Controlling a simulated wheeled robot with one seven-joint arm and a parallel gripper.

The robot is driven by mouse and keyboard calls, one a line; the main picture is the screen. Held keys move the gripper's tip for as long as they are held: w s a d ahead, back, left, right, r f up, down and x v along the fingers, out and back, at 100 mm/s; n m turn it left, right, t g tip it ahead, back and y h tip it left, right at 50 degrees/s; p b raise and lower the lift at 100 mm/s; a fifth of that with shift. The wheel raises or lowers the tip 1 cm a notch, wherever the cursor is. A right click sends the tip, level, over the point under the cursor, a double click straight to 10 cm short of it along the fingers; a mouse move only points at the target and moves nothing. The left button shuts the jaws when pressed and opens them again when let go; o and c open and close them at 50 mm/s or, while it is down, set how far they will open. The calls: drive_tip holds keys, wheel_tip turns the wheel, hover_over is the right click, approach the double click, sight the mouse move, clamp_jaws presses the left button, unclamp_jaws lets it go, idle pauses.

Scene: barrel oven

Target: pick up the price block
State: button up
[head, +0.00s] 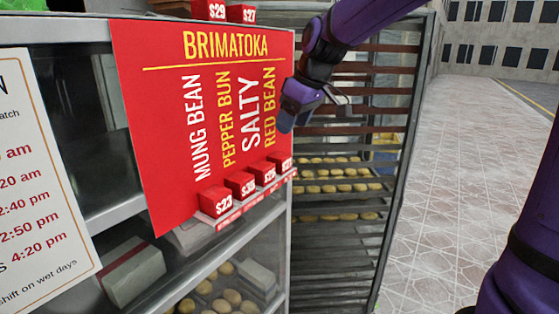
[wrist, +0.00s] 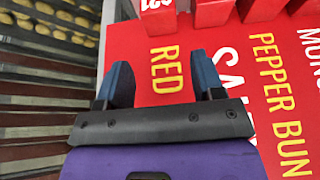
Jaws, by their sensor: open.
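Several red price blocks with white numbers stand in a row along the lower edge of the red sign. In the head view they include a $23 block (head: 215,202) at the left and a block at the right end (head: 285,163). That end block reads $21 in the wrist view (wrist: 157,17), above the space between my fingertips. Two more red price blocks, $29 (head: 209,10) and $27 (head: 242,13), sit at the top edge of the case. My gripper (head: 287,117) is open and empty, over the sign's right part near "RED BEAN", apart from the blocks.
The red BRIMATOKA sign (head: 150,120) leans on the metal display case (head: 110,212). A dark rack (head: 350,240) with trays of buns stands close behind my gripper, to the right. Open paved ground (head: 475,150) lies farther right.

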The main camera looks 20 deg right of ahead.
sight(281, 155)
drive_tip(key=x, duration=1)
drive_tip(key=shift+s+d+f, duration=0.1)
drive_tip(key=shift+s+d, duration=0.15)
drive_tip(key=c, duration=0.7)
